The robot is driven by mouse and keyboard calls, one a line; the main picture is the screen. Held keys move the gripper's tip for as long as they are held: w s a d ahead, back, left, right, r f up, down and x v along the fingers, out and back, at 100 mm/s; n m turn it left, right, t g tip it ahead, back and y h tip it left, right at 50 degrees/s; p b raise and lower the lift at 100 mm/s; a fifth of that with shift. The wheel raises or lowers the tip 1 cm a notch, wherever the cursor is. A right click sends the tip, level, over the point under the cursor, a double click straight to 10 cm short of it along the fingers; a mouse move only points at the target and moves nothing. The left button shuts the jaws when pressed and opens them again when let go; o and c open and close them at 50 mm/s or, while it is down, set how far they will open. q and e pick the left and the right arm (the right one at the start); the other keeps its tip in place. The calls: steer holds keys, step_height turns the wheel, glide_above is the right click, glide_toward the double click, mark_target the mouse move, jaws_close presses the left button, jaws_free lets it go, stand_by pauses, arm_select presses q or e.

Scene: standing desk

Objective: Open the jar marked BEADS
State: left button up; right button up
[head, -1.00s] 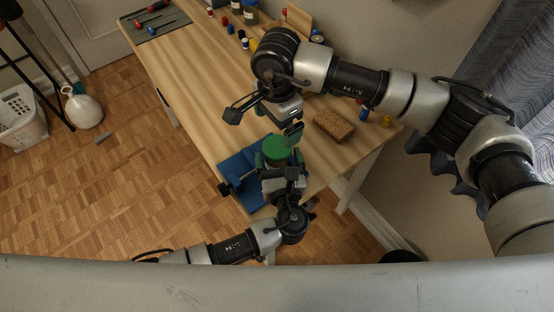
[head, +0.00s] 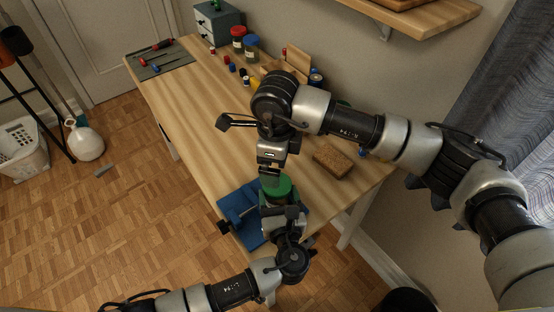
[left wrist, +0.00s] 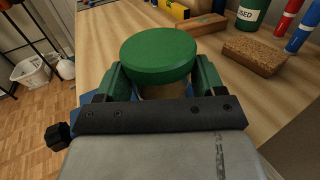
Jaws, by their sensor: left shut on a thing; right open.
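A jar with a round green lid (head: 276,188) stands upright near the desk's front end. Its label does not show, so I cannot read BEADS on it. My left gripper (head: 280,207) is shut around the jar's body, below the lid. In the left wrist view the green lid (left wrist: 158,54) sits on the jar, above and between the green fingers (left wrist: 158,88). The jar's body is mostly hidden. My right gripper (head: 270,172) is open and points down just above or behind the lid. I cannot tell whether it touches the lid.
A blue mat or fixture (head: 233,206) lies by the jar. A brown block (head: 333,161) is to the right. Jars with a red lid (head: 238,31) and a blue lid (head: 251,41), small spools and a tool mat (head: 160,60) are farther back. The desk's middle is mostly clear.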

steer(key=m, duration=1.5)
steer(key=shift+m, duration=0.3)
steer(key=m, duration=0.6)
steer(key=shift+m, duration=0.3)
steer(key=m, duration=0.7)
steer(key=shift+d+m, duration=0.1)
steer(key=shift+m, duration=0.2)
steer(key=shift+f+m, duration=0.3)
steer(key=shift+m, duration=0.1)
step_height(320, 180, down, 8)
steer(key=shift+r, duration=0.25)
steer(key=shift+c, duration=0.5)
